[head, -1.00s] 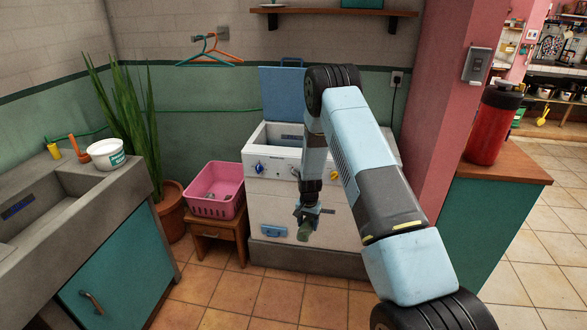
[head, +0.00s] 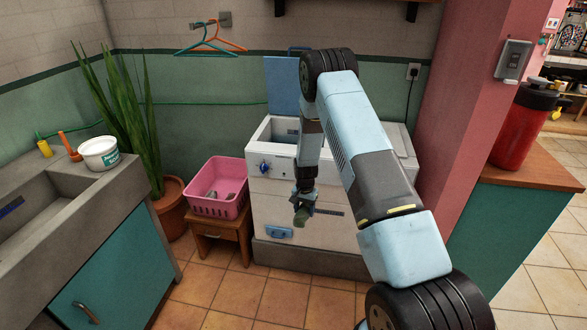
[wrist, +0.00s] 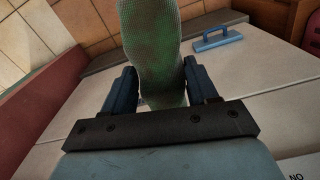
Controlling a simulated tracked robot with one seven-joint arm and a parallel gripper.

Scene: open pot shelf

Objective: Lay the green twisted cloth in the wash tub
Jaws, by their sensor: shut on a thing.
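My gripper (head: 304,196) is shut on the green twisted cloth (head: 301,215), in front of the white washing machine. In the wrist view the cloth (wrist: 152,45) sits between the two dark fingers of the gripper (wrist: 158,88) and extends beyond them. The wash tub (head: 268,146) is the open well in the top left of the machine, with its blue lid (head: 282,88) raised behind it. The cloth is outside the tub and lower than its rim. My arm covers part of the machine's top and front, and the tub's floor is hidden.
A pink basket (head: 217,205) with small items inside stands on a wooden stool (head: 222,235) left of the machine. A tall plant (head: 140,130) and a concrete sink (head: 60,190) are further left. A pink pillar (head: 470,90) rises on the right. The raised lid bounds the tub behind.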

